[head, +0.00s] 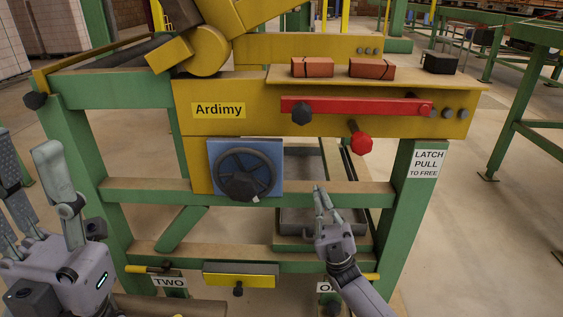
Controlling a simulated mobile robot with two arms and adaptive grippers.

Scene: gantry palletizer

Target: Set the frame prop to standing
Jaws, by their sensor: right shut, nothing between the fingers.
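A red bar (355,106), which looks like the frame prop, lies nearly level along the yellow machine front. A black knob (301,112) sits at its left end. A red knob (361,143) on a short stem sticks out just below the bar. A label (427,164) on the right green post reads "LATCH PULL TO FREE". My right gripper (320,194) is shut and empty, pointing up below the bar and apart from it, in front of the green crossbar. My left gripper (27,152) is open and empty at the left edge, away from the bar.
A black handwheel (243,172) on a blue plate sits left of my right gripper. Two orange bricks (312,67) (372,69) and a black block (440,63) rest on the ledge above. Below is a yellow panel (240,281) between labels "TWO" (169,283) and a partly hidden one.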

